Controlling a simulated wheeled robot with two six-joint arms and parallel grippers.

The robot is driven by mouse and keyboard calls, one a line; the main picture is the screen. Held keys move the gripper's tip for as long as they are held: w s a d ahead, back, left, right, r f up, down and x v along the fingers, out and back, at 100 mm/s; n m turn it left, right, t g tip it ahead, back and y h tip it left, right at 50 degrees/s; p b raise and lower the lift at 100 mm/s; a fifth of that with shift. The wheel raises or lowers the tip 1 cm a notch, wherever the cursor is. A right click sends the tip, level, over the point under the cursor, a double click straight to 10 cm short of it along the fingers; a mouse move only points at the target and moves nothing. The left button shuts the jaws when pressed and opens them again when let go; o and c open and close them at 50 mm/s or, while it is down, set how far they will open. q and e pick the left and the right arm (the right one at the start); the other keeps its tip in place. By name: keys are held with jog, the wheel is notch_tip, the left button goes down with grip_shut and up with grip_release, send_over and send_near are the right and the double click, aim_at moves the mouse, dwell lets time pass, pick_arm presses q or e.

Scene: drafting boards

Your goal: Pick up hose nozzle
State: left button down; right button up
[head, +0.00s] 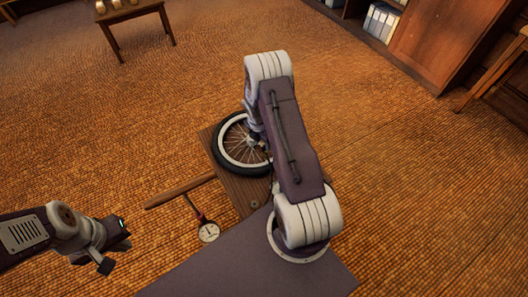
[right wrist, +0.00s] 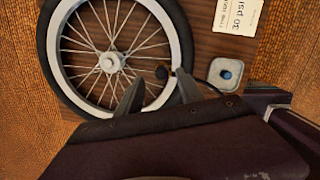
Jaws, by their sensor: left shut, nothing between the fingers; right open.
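A small dark rounded piece with a brass-coloured bit, which looks like the hose nozzle (right wrist: 163,72), shows in the right wrist view at the wheel's rim. A thin black hose (right wrist: 212,89) shows right of it, partly hidden by a finger. My right gripper (right wrist: 158,77) is open, with its fingertips on either side of the nozzle; I cannot tell if they touch it. In the head view my right arm hides the nozzle. My left gripper (head: 117,249) is shut and empty at the lower left, away from the wheel.
A spoked wheel (right wrist: 50,62) lies on a wooden board (head: 238,193). A pale square piece with a blue dot (right wrist: 229,76) and a printed card (right wrist: 236,17) are beside it. A gauge (head: 209,232) and wooden bar (head: 180,190) lie nearer my left gripper. Open floor surrounds them.

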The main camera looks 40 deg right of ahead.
aim_at(264, 148)
jog(key=f, duration=0.1)
jog(key=f+b, duration=0.1)
jog(key=f, duration=0.3)
jog(key=shift+s+d+f+b, duration=0.1)
jog(key=shift+d+f+b, duration=0.05)
jog(key=shift+d+b, duration=0.25)
grip_shut()
notch_tip(264, 148, up, 5)
jog(key=shift+f+p, duration=0.1)
jog(key=shift+p, duration=0.9)
jog(key=s+d+r, duration=0.1)
jog(key=s+r, duration=0.2)
jog(key=s, duration=0.2)
jog(key=s+d+r+p, duration=0.1)
jog(key=s+d+r, duration=0.1)
jog(key=s, duration=0.4)
jog(key=shift+s+r, duration=0.15)
jog(key=shift+r, duration=0.55)
